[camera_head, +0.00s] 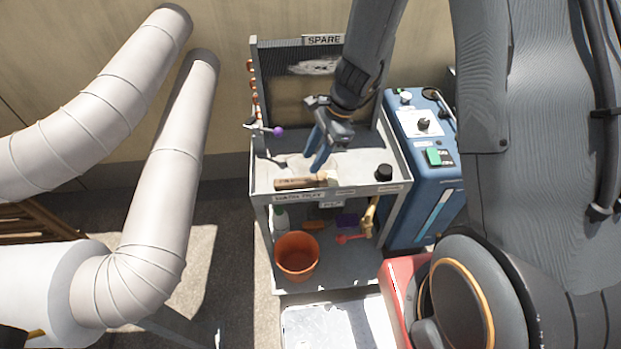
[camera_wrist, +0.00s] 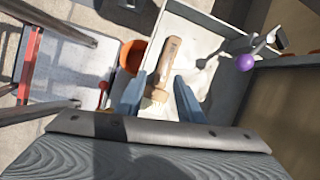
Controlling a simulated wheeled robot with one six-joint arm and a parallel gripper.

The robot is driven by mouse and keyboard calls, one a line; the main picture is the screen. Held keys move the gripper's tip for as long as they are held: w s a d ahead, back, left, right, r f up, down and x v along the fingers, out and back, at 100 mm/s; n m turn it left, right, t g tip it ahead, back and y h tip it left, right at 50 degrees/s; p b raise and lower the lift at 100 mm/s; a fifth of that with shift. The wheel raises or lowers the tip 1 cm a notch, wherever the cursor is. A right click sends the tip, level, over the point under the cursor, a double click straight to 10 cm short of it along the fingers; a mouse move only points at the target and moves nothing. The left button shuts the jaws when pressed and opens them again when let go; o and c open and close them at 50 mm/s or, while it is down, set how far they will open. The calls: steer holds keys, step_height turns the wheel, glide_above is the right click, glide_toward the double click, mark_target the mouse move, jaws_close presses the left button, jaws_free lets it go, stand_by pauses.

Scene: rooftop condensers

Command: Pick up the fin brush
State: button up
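The fin brush (camera_head: 300,183) looks like a wooden block or handle with a pale part at its right end. It lies on the top tray of the grey cart, along the front edge. In the wrist view the brush (camera_wrist: 167,62) appears ahead of my fingers, its near end showing between them in the picture. My gripper (camera_head: 317,157) has blue fingers and is above the tray, just behind the brush. In the wrist view my gripper (camera_wrist: 158,95) is open with nothing between its fingers that I can see held; the exact height above the brush cannot be told.
A purple-balled tool (camera_head: 278,131) is at the tray's left and a black knob-like item (camera_head: 383,172) at its right. The cart's back panel (camera_head: 290,75) stands behind. An orange bucket (camera_head: 297,255) sits on the lower shelf. A blue machine (camera_head: 425,190) stands right; white ducts (camera_head: 180,160) left.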

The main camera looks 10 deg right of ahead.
mark_target(298, 180)
steer(key=f+m, duration=0.1)
steer(key=w+f, duration=0.1)
steer(key=a+m, duration=0.1)
steer(key=shift+w+f+m+p, duration=0.25)
steer(key=shift+f+m+p, duration=0.05)
steer(key=shift+f, duration=0.1)
steer(key=shift+p+x, duration=0.85)
steer(key=shift+x, duration=3.05)
steer(key=c, duration=0.8)
steer(key=shift+r, duration=0.1)
